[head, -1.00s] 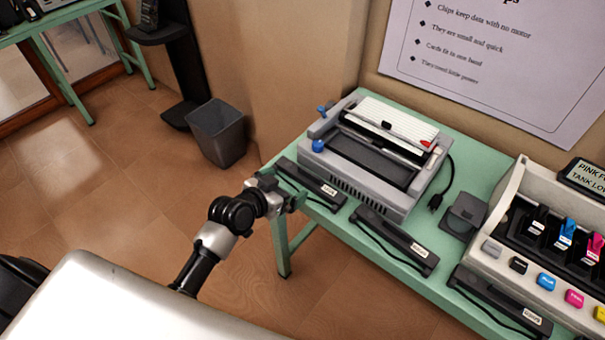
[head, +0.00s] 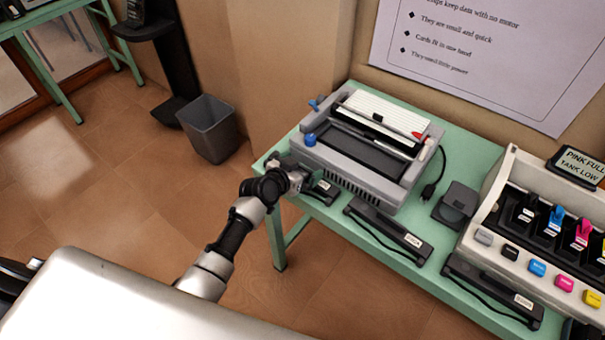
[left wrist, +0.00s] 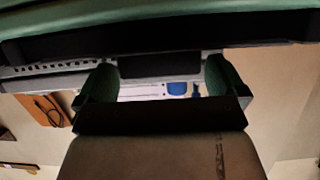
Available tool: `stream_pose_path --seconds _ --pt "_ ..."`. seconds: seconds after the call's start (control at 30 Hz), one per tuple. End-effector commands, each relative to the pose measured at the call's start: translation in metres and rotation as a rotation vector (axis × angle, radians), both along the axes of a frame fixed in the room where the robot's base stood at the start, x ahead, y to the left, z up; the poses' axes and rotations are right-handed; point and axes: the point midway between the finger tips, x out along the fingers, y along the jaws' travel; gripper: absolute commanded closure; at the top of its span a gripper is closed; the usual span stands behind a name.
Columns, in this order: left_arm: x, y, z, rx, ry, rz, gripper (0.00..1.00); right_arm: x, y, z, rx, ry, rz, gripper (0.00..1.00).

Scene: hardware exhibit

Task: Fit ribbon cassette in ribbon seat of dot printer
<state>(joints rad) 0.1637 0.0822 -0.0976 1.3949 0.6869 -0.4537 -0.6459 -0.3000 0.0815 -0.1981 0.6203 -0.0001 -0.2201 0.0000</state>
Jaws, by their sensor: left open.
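The grey dot printer (head: 345,180) with blue knobs stands on the green table; its dark front trough (head: 365,150) looks empty, though I cannot tell for sure that it is the ribbon seat. Long black cassettes with pale labels lie along the front: a left one (head: 327,191), a middle one (head: 388,231) and a right one (head: 490,287). The labels are too small to read. My left gripper (head: 301,177) is open over the left cassette's left part, hiding it. In the left wrist view a black bar (left wrist: 270,35), seemingly this cassette, runs across beyond the fingers (left wrist: 160,78).
A multi-colour ink unit (head: 540,240) stands on the right of the table (head: 470,150). A small dark grey device (head: 456,203) and a black cable plug lie between it and the printer. A bin (head: 208,128) stands on the floor to the left.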

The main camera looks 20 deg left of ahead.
Motion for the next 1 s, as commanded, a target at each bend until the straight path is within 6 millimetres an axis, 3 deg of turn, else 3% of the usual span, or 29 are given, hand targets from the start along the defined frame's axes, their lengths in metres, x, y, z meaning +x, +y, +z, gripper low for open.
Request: stream_pose_path --seconds 0.2,0.5,0.77,1.0 --pt "0.000 0.000 0.000 0.000 0.001 0.000 0.00 0.000 0.000 0.000 0.000 -0.001 0.000 0.00" --pt "0.000 0.000 0.000 0.001 0.000 0.000 0.44 0.000 0.000 0.000 0.000 -0.001 0.001 0.00" --pt "0.000 0.000 0.002 0.001 -0.001 0.000 0.45 0.000 0.001 0.000 0.001 -0.001 0.002 0.00" --pt "0.000 0.000 0.025 0.001 -0.003 -0.001 0.45 0.000 0.001 0.002 0.002 -0.001 0.002 0.00"
